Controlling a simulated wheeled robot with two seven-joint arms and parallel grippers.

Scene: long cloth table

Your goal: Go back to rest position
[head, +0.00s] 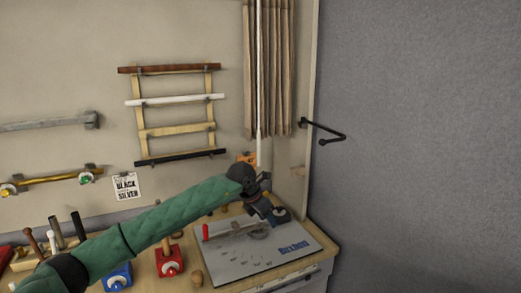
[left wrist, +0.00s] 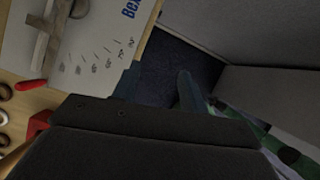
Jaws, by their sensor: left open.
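My left gripper (head: 276,213) is at the end of my green-sleeved left arm, which reaches in from the left across the table. It is above the back right part of a pale grey board (head: 245,265) with blue lettering. In the left wrist view the fingers of my left gripper (left wrist: 158,88) are apart with nothing between them. There they lie beside the edge of the board (left wrist: 95,25), over a dark area past the table's edge. My right gripper is in neither view.
A wall rack (head: 175,115) holds several bars. A grey wall (head: 420,130) is at right, with a black bracket (head: 322,130) at its left edge.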

